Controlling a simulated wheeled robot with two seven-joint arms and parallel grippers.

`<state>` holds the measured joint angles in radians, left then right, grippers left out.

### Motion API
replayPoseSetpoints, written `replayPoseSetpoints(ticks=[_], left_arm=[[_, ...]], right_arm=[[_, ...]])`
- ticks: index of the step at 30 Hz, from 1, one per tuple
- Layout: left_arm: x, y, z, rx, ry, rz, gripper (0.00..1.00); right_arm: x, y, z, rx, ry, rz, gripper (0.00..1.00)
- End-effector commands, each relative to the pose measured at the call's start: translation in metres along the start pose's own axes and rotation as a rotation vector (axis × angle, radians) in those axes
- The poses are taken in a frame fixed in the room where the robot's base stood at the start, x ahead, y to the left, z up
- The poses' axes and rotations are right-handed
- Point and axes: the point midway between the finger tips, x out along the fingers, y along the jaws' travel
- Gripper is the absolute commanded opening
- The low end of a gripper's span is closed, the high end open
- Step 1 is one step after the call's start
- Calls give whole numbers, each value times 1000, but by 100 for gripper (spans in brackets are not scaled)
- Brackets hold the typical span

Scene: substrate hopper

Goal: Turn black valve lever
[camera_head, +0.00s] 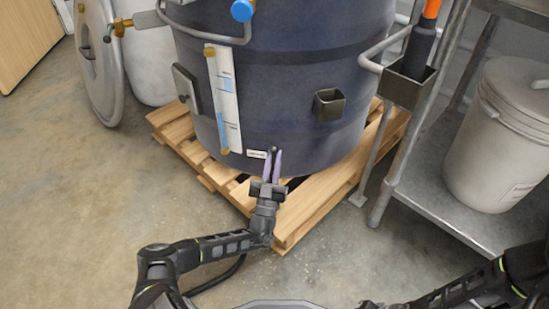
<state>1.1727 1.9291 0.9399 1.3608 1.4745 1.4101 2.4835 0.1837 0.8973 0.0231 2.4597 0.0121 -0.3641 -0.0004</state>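The large dark blue hopper drum (285,85) stands on a wooden pallet. My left gripper (273,155) reaches to the low front of the drum, just right of a small white label (257,154). Its two pale purple fingers point up and stand close together. A small dark knob-like piece (273,149) shows at the fingertips; it may be the black valve lever, mostly hidden by the fingers. I cannot tell whether the fingers grip it. My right arm enters at the lower right, and its gripper is out of view.
The wooden pallet (304,209) sticks out below my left gripper. A metal shelf (455,212) with a white bucket (502,140) stands at the right. A dark holder (407,83) hangs on its post. A round lid (99,65) leans at the left. The left floor is clear.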

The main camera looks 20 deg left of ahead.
Motion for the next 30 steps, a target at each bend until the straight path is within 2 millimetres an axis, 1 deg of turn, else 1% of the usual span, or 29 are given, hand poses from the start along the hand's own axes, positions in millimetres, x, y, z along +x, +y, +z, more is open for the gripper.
replayPoseSetpoints(ticks=[1,6,8,15,19,23,25,29,30], left_arm=[[0,-2,1,1,-1,-3,17],[0,-1,0,2,-1,-1,30],[0,-1,0,2,-1,-1,34],[0,0,0,2,0,-1,34],[-5,-1,0,1,-2,-2,34],[-19,-1,0,1,-3,-4,34],[-31,-2,0,2,-4,-6,34],[-49,-2,-21,0,-3,-7,34],[-57,-2,-27,2,-4,-6,34]], right_arm=[[0,0,0,0,0,0,36],[0,0,0,0,0,0,36],[0,0,0,0,0,0,36],[0,0,0,0,0,0,36],[-1,0,0,0,0,0,36],[-4,-2,0,0,0,1,36],[-5,-2,0,-1,-1,1,36],[-15,-6,1,-2,-2,3,36],[-17,-7,1,-2,-2,3,36]])
